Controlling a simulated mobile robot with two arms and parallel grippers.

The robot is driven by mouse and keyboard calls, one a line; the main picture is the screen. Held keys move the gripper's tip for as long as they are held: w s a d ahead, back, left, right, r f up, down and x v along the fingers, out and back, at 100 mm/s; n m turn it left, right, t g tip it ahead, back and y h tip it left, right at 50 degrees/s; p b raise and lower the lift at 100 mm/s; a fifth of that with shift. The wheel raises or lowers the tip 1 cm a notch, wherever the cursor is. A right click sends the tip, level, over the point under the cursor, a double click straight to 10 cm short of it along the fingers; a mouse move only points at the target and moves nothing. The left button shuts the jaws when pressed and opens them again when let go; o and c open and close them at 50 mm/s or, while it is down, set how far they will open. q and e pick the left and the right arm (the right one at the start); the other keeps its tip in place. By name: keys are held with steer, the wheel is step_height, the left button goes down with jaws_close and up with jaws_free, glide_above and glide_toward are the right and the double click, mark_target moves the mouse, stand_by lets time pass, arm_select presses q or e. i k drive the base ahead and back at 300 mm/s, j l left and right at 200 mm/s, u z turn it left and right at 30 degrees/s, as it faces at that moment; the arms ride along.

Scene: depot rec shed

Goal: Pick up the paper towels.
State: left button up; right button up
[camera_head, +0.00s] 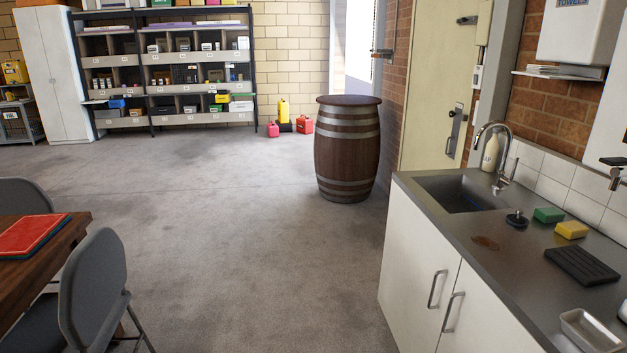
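A white wall box marked "TOWELS" (585,32) hangs on the brick wall at the top right, above the sink counter. Its top is cut off by the picture edge. Thin white sheets, perhaps the paper towels (555,69), lie flat on a narrow ledge just under the box. I cannot tell whether they are towels or other paper. Neither of my grippers is in view.
The grey counter (478,250) holds a sink (460,193), tap, soap bottle, green sponge (548,215), yellow sponge (571,229) and black rack (583,266). A barrel (347,150) stands beyond it. A table and chairs (95,295) are at left. The middle floor is clear.

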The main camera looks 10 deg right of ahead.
mark_target(536, 69)
steer(key=i+u, duration=0.1)
steer(key=i, duration=2.2)
